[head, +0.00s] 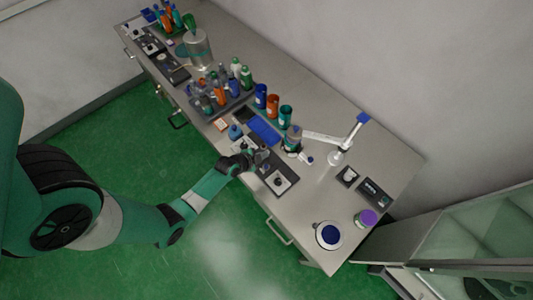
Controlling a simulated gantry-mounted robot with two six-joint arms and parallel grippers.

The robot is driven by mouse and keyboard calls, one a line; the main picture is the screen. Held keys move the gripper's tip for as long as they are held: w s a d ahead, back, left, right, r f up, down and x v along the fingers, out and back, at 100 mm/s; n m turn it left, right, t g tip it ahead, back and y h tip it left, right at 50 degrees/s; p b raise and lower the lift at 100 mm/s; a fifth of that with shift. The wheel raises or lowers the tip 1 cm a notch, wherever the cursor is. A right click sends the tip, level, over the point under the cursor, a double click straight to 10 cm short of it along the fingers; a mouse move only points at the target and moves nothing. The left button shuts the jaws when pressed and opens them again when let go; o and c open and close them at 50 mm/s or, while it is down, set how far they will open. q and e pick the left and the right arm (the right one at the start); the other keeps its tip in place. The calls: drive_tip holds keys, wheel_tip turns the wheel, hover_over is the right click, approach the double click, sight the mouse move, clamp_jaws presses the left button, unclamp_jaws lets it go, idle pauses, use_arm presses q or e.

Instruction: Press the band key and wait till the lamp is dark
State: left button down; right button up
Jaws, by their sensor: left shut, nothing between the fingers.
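My left arm comes in from the left, and its gripper (263,161) is shut and empty over the front edge of the bench. It is close to a dark panel with a pale plate and a round dark knob or key (278,181), just right of the fingers; I cannot tell whether they touch. A similar plate (243,146) lies partly behind the gripper. I cannot tell which of these is the band key. No lit lamp can be made out at this size. My right gripper is not in view.
On the grey bench (310,208) stand a tray of several bottles (222,102), colored cups (273,105), a white jointed stand (338,157), a dark box (373,192), a purple-topped jar (366,217) and a white dish with a blue center (329,235). The bench's right middle is fairly clear.

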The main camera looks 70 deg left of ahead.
sight(266, 166)
use_arm(q)
wheel_tip(266, 166, down, 9)
drive_tip(key=b, duration=0.8)
drive_tip(key=shift+r, duration=0.1)
idle(1.7)
drive_tip(key=shift+f+b, duration=0.4)
drive_tip(key=shift+b, duration=0.1)
drive_tip(key=shift+f+b, duration=0.4)
drive_tip(key=shift+b, duration=0.05)
drive_tip(key=shift+r, duration=0.1)
idle(0.5)
drive_tip(key=shift+r+p, duration=0.75)
drive_tip(key=shift+p, duration=0.05)
drive_tip(key=shift+r, duration=0.1)
